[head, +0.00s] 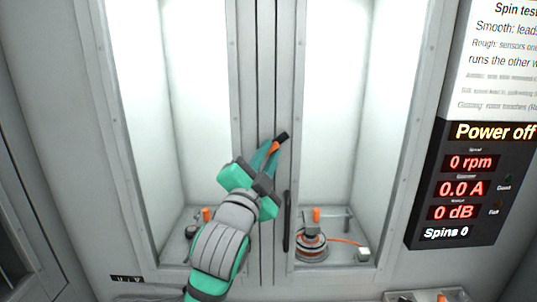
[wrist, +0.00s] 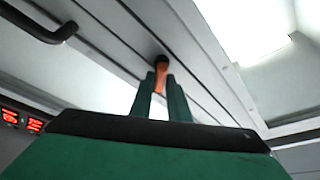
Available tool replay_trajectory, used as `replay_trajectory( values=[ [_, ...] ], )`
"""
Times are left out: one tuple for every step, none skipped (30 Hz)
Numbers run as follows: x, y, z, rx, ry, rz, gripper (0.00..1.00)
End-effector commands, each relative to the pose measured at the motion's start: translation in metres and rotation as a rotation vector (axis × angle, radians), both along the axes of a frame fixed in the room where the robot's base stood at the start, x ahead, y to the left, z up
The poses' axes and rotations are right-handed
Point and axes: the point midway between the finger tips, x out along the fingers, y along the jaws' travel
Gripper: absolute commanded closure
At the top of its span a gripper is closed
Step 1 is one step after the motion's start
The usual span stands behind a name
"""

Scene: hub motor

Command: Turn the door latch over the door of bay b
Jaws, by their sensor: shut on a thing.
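The door latch (head: 274,147), orange with a black end, sits on the grey frame between the two glazed bays. In the head view it slants, its black end up and to the right. My gripper (head: 268,158) is shut on its orange part, one finger on each side. In the wrist view the orange latch (wrist: 160,76) sticks out between the fingertips (wrist: 161,97), its far end at a dark pivot on the panel. The right bay's door (head: 334,110) appears closed. I cannot read which bay is b.
A black upright door handle (head: 287,220) is just below and right of my gripper; it also shows in the wrist view (wrist: 40,25). A round motor (head: 311,243) with an orange top stands in the right bay. A display panel (head: 462,185) at right reads "Power off".

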Motion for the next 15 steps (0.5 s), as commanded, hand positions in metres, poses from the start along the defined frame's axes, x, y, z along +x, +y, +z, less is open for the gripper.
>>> replay_trajectory(
  values=[
    [-0.0006, 0.0012, 0.0004, 0.046, 0.001, 0.002, 1.0],
    [-0.0006, 0.0005, 0.0002, 0.075, 0.0, 0.001, 1.0],
    [-0.0007, -0.0003, 0.0, 0.113, -0.001, 0.0, 1.0],
    [-0.0009, -0.0007, -0.0001, 0.142, 0.0, -0.001, 1.0],
    [-0.0009, -0.0005, -0.0002, 0.17, 0.0, 0.0, 1.0],
    [-0.0009, -0.0013, -0.0005, 0.207, 0.0, -0.002, 1.0],
    [-0.0011, -0.0016, -0.0004, 0.236, -0.002, -0.002, 1.0],
    [-0.001, -0.0016, -0.0006, 0.265, -0.001, -0.001, 1.0],
    [-0.001, -0.0021, -0.0014, 0.3, 0.0, -0.002, 1.0],
    [-0.0009, -0.0022, -0.0013, 0.326, 0.0, -0.002, 1.0],
    [-0.001, -0.0024, -0.0012, 0.353, -0.002, -0.002, 1.0],
    [-0.001, -0.0024, -0.0018, 0.387, -0.001, -0.003, 1.0],
    [-0.0009, -0.0025, -0.0022, 0.411, -0.001, -0.003, 1.0],
    [-0.0009, -0.003, -0.0023, 0.435, -0.001, -0.003, 1.0],
    [-0.001, -0.0035, -0.0024, 0.464, -0.001, -0.004, 1.0]
  ],
)
